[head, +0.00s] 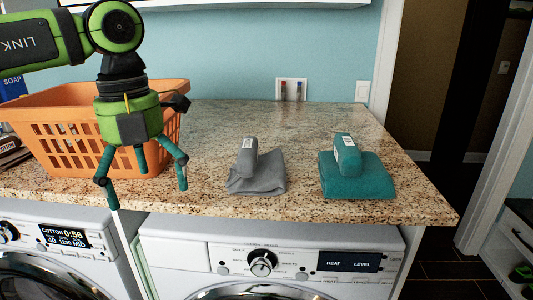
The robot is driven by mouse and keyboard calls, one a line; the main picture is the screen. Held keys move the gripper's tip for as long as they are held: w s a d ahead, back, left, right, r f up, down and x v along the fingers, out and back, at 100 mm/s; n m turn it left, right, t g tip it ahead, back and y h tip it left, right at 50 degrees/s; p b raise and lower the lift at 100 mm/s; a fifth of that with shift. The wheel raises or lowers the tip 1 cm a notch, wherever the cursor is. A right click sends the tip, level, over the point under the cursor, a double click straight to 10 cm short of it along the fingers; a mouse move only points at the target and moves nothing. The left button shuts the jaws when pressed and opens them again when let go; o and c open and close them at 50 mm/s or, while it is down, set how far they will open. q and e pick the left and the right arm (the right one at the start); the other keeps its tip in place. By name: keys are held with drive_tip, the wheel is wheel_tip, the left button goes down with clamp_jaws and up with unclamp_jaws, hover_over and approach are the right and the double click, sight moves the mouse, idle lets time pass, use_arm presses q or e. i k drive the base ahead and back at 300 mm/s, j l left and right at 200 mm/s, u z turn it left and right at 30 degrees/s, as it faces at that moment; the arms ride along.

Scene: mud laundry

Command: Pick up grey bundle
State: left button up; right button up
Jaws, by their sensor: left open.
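The grey bundle (258,175) lies on the granite counter (220,125), right of the middle of my left arm's reach. It is a folded grey cloth with a grey upright piece bearing a white label on top. My left gripper (145,180) hangs pointing down in front of the orange basket, left of the grey bundle and apart from it. Its green fingers are spread and empty. My right gripper is not in view.
A teal bundle (365,178) of the same kind lies to the right of the grey one. An orange basket (60,140) stands at the left, partly behind my arm. Washing machines (180,250) stand below the counter's front edge. The counter behind the bundles is clear.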

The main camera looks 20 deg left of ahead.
sight(252, 174)
drive_tip(key=i, duration=1.05)
